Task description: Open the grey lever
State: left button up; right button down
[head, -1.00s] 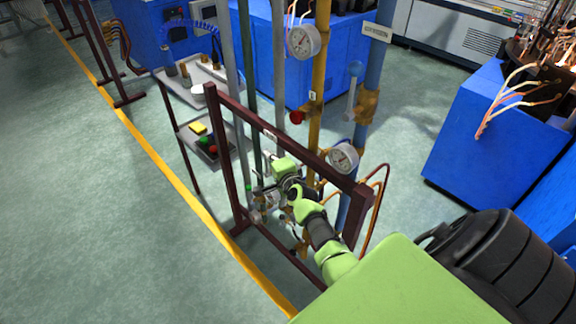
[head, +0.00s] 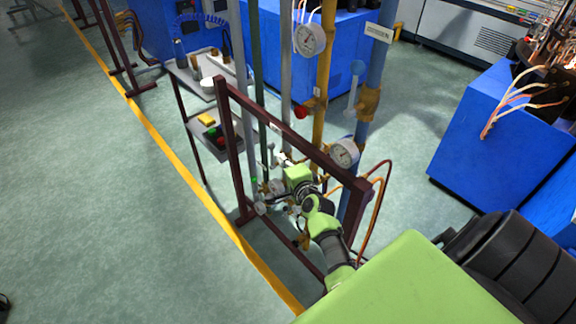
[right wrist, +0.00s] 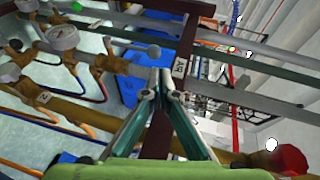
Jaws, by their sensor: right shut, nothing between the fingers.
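In the right wrist view a lever with a grey ball end (right wrist: 153,51) sticks out from a brass valve, just beyond my fingertips; I cannot tell whether they touch it. My right gripper (right wrist: 163,76) is shut, with nothing between its fingers. In the head view my right gripper (head: 282,159) is among the pipes behind the dark red frame, partly hidden by its own green wrist. I cannot make out the grey ball in the head view. My left gripper is not in view.
The dark red frame (head: 228,150) stands close around my right arm. Pressure gauges (head: 309,40), a red knob (head: 301,112) and a pale blue-grey handle (head: 352,100) are on the upright pipes. Blue cabinets (head: 490,130) stand right. The green floor (head: 100,220) at left is clear.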

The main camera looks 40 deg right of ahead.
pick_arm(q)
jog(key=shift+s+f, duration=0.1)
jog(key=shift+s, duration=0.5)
pick_arm(e)
jog(key=v, duration=0.4)
jog(key=shift+s+r, duration=0.25)
jog(key=shift+r, duration=0.05)
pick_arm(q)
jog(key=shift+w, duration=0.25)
pick_arm(e)
jog(key=shift+a+f, duration=0.1)
